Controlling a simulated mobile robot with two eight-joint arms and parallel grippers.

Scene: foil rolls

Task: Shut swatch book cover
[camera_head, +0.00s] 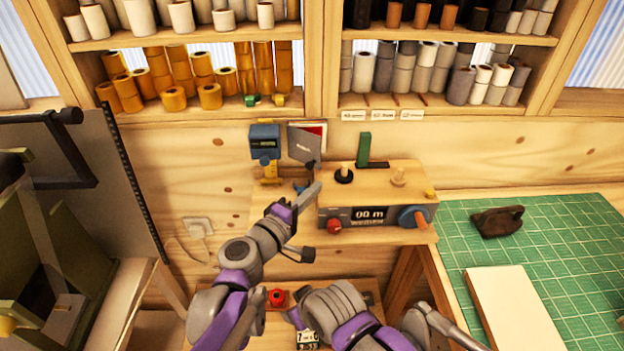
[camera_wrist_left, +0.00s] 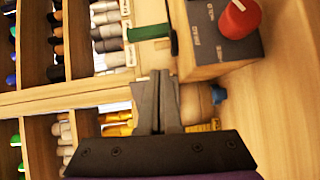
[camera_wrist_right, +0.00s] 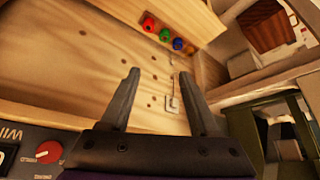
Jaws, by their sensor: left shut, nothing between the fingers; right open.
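The swatch book (camera_head: 306,143) stands by the wall at the back of the wooden bench, left of the measuring machine. Its grey cover stands partly open and red shows inside at the top right. My left gripper (camera_head: 314,188) is shut and empty, just below the book; I cannot tell whether it touches the book. In the left wrist view the shut fingers (camera_wrist_left: 160,78) show close up, and the book cannot be made out there. My right gripper (camera_wrist_right: 162,74) is open and empty in the right wrist view, facing the wooden wall.
The measuring machine (camera_head: 345,217) with red and blue knobs stands right of my left gripper. A blue device (camera_head: 265,142) is left of the book. A green block (camera_head: 364,150) stands behind the machine. The green mat (camera_head: 560,250) lies at right.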

